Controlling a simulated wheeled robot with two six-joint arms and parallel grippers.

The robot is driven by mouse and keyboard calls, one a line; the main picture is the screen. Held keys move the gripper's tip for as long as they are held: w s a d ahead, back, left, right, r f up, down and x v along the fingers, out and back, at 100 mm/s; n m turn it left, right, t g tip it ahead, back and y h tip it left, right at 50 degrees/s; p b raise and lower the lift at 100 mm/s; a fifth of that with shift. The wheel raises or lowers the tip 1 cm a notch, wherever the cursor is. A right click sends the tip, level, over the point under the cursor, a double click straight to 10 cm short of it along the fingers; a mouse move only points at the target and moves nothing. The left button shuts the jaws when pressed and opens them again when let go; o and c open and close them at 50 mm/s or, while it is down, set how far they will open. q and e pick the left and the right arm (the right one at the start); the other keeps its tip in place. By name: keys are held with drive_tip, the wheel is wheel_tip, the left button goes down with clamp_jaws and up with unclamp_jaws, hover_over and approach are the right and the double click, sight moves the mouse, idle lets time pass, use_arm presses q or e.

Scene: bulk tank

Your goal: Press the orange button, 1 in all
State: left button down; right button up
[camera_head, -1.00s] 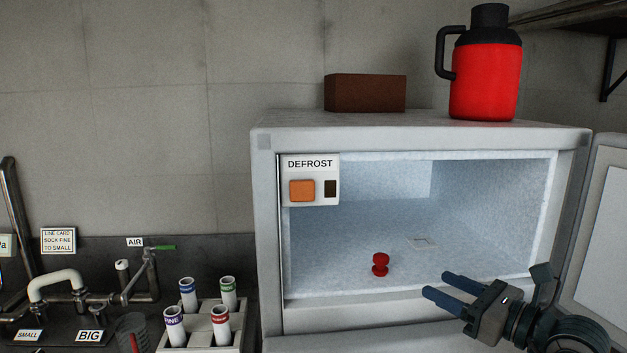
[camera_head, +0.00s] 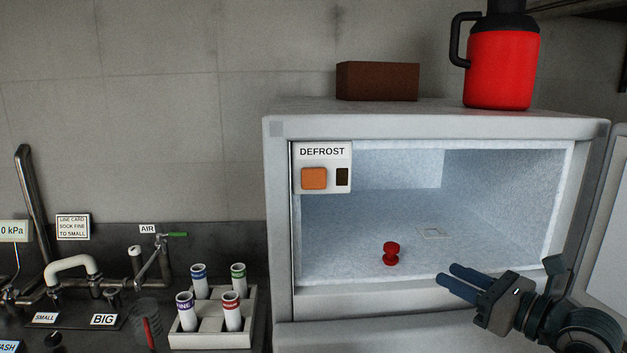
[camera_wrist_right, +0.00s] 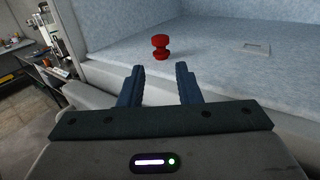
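The orange button (camera_head: 314,178) is a square on the white DEFROST panel (camera_head: 322,152), at the upper left of the open freezer's front. A small dark rectangle sits beside it on the panel. My right gripper (camera_head: 458,275) is open and empty, in front of the freezer's lower front edge, below and to the right of the button and well apart from it. In the right wrist view its two blue fingers (camera_wrist_right: 161,75) are apart with nothing between them. My left gripper is not in view.
A red knob-shaped piece (camera_head: 391,253) stands on the frosty floor of the freezer (camera_head: 281,240). A brown block (camera_head: 377,81) and a red jug (camera_head: 499,70) stand on top. The freezer door (camera_head: 606,210) is open at right. A tube rack (camera_head: 212,338) and pipes are at left.

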clamp_jaws()
idle(1.4)
